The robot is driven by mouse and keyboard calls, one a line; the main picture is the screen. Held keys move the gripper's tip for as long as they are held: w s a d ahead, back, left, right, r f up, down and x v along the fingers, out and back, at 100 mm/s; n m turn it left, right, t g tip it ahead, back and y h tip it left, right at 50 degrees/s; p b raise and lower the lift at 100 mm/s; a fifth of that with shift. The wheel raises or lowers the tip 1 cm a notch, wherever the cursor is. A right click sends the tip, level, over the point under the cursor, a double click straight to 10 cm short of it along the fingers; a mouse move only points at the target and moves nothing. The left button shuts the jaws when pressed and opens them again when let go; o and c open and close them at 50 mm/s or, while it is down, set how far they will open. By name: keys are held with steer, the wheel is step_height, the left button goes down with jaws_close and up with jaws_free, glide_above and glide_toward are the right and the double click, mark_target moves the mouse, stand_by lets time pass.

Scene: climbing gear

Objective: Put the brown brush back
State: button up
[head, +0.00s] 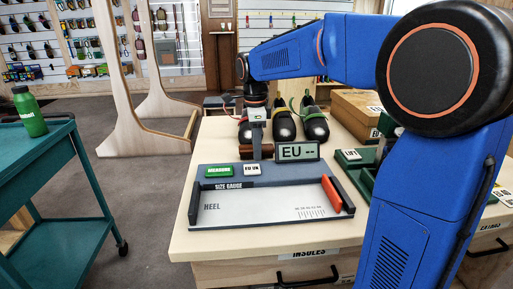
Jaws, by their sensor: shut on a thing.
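My gripper (257,138) points down above the back of the counter, behind the size gauge. It is shut on a small brown thing, which looks like the brown brush (266,152); only a little of it shows at the fingertips. The brush is just left of the EU display and close to the shoes. I cannot tell whether it touches the surface below it. The brush's own place cannot be made out.
The size gauge (262,208) lies in front, with a red slider (331,196). The EU display (298,152) stands beside the gripper. Several shoes (283,125) stand behind. A green tray (362,178) is at right, partly hidden by my arm. A teal cart (60,215) stands left.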

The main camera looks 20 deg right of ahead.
steer(key=shift+f, duration=0.1)
steer(key=o, duration=0.9)
steer(key=shift+o, duration=0.2)
step_height(320, 180, up, 12)
steer(key=shift+a, duration=0.15)
